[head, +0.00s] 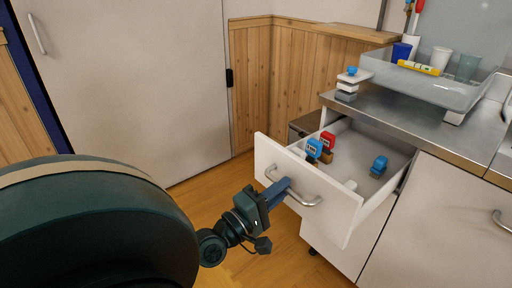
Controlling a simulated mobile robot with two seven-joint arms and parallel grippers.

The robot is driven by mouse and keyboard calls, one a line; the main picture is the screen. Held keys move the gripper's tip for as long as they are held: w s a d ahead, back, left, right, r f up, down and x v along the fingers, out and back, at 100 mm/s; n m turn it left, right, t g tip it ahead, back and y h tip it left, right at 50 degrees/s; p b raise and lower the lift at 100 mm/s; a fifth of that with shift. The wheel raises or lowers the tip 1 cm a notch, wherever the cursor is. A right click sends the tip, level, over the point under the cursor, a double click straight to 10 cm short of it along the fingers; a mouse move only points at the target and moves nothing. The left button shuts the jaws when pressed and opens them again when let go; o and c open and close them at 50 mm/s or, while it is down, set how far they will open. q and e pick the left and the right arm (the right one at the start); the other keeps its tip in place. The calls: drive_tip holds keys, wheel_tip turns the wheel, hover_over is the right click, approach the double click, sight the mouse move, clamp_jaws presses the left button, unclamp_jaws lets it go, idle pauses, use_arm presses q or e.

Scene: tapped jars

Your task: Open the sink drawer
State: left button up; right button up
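The sink drawer (334,213) under the metal counter stands pulled well out, and its inside shows from above. Its curved metal handle (305,199) is on the white front panel. My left gripper (285,185) is at the handle's middle, its blue fingers close together and apparently shut on the bar; the exact contact is small and partly hidden. Inside the drawer lie a red item (327,139), a blue item (313,149) beside it and another blue item (379,165) farther right. My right gripper is not in view.
A white cabinet door (440,220) is right of the drawer. Wooden floor (225,180) is clear left of the drawer.

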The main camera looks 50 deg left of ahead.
use_arm(q)
drive_tip(key=v, duration=1.2)
drive_tip(key=shift+r, duration=0.1)
